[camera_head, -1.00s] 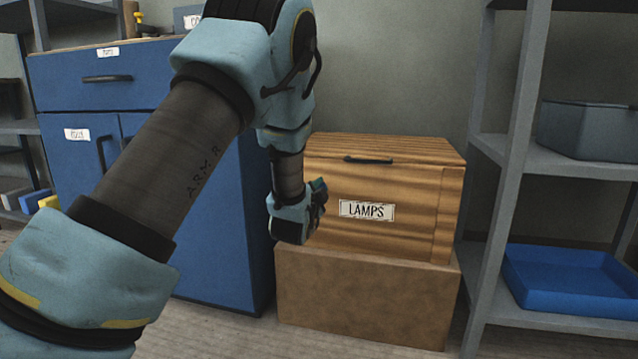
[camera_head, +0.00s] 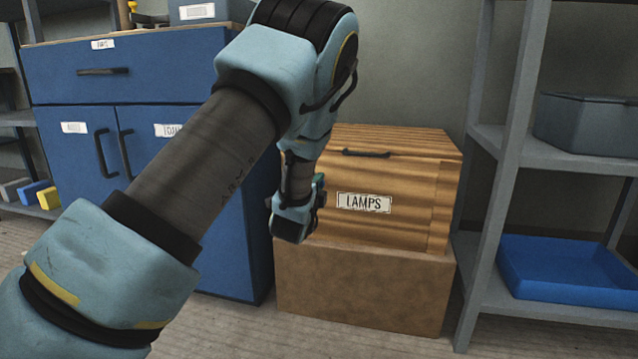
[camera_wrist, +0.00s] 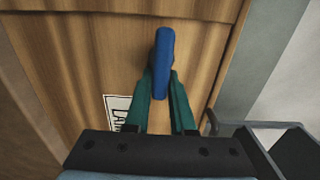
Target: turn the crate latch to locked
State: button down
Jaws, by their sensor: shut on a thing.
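The wooden crate (camera_head: 400,190) has a LAMPS label (camera_head: 364,203) on its front and a dark handle (camera_head: 366,154) near its top. My gripper (camera_head: 318,196) is at the left part of the crate's front. In the wrist view my gripper (camera_wrist: 161,88) has its green fingers closed on the blue crate latch (camera_wrist: 164,48). The latch is a bar lying lengthwise up and down in that view, over the wood front. In the head view my gripper hides the latch. I see no locked mark.
The crate stands on a brown block (camera_head: 360,285). A blue cabinet (camera_head: 80,150) is at the left, behind my arm. A grey shelf (camera_head: 490,180) with a blue tray (camera_head: 560,268) and a grey bin (camera_head: 590,125) is close on the right.

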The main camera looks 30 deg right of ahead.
jog(key=shift+w+a+f, duration=0.25)
jog(key=shift+w+a, duration=0.1)
jog(key=shift+a, duration=0.1)
jog(key=c, duration=1)
grip_release()
jog(key=shift+o, duration=1.2)
jog(key=shift+s+d+r, duration=0.1)
jog(key=shift+d, duration=0.15)
jog(key=shift+s+r, duration=0.1)
jog(key=p+v, duration=0.3)
jog(key=v, duration=0.7)
jog(key=shift+s+a, duration=0.3)
